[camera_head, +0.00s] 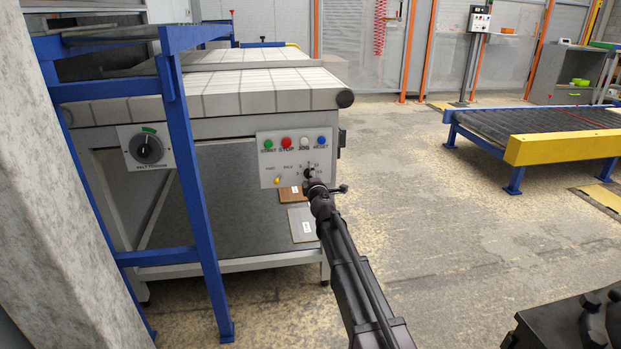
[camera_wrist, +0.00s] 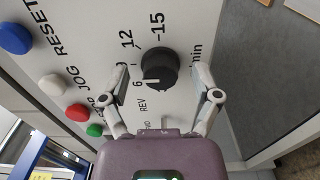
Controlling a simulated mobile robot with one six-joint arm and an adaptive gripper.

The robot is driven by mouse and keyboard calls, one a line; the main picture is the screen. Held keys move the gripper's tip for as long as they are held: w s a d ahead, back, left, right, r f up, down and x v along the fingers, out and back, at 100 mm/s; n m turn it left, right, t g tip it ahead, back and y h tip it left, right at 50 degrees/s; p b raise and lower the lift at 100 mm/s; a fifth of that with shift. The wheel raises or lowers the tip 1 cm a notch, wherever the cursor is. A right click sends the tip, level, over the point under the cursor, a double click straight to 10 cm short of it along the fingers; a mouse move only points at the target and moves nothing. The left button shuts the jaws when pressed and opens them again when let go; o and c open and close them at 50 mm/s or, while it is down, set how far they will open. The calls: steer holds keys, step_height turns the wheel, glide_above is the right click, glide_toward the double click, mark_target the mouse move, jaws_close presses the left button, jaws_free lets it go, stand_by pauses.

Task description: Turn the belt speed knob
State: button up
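In the head view my gripper (camera_head: 309,178) is at the panel's lower right and partly covers the knob. In the wrist view my gripper (camera_wrist: 159,72) is open, with one finger on each side of the knob and a gap on both sides. I cannot tell whether the fingertips reach past the knob's face.
Green, red (camera_head: 287,143), white and blue (camera_head: 322,141) buttons line the panel above the knob. A small FWD/REV switch (camera_head: 277,180) is at its lower left. A separate tension dial (camera_head: 146,149) is farther left, behind a blue frame (camera_head: 183,150). Open floor (camera_head: 430,200) lies right.

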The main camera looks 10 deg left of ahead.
steer(key=shift+s+d, duration=0.1)
steer(key=shift+s, duration=0.05)
steer(key=v, duration=1.2)
stand_by(0.5)
